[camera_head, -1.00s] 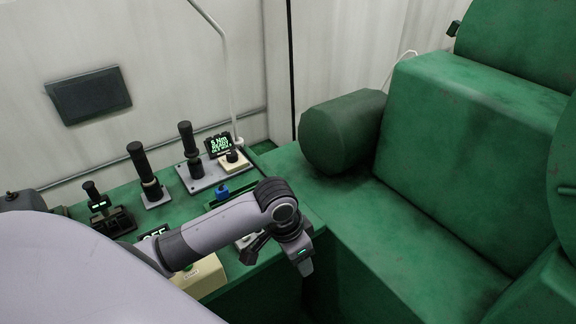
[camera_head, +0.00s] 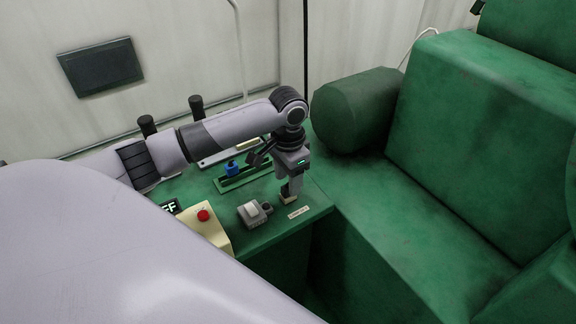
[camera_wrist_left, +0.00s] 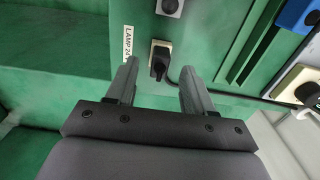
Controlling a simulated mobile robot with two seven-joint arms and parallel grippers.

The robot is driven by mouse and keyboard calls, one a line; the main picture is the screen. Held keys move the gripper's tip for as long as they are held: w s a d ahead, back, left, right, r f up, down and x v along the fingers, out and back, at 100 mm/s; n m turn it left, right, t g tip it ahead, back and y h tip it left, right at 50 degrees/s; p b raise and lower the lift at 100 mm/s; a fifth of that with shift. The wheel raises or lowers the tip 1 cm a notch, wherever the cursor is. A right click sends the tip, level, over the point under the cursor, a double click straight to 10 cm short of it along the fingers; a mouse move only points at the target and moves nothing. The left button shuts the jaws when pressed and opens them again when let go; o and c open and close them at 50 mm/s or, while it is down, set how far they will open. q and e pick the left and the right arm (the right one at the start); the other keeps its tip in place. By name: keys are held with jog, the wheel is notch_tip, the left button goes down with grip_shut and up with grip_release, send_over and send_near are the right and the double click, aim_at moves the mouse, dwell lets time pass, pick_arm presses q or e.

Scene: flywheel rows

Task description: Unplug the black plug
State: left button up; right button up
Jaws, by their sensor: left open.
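The black plug (camera_wrist_left: 158,67) sits in a cream socket (camera_wrist_left: 161,45) on the green console in the left wrist view, with a black cable running off to the right. My left gripper (camera_wrist_left: 158,72) is open, with one finger on each side of the plug in that picture; no contact shows. In the head view my left gripper (camera_head: 290,194) points down at the console's front right corner, over the socket and beside a white label (camera_head: 298,213). The plug is hidden there behind the gripper. My right gripper is not in view.
A grey connector box (camera_head: 254,212) stands left of the gripper. A cream box with a red button (camera_head: 203,215) is further left. A blue handle (camera_head: 232,168) stands in a green slot behind. Black upright handles (camera_head: 196,106) stand at the back. A green cylinder (camera_head: 352,108) lies right.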

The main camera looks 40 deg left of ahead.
pick_arm(q)
jog(key=shift+f, duration=1.25)
grip_shut()
jog(key=c, duration=0.9)
grip_release()
grip_shut()
jog(key=shift+r, duration=0.15)
jog(key=shift+r, duration=0.65)
jog(key=shift+r, duration=1.35)
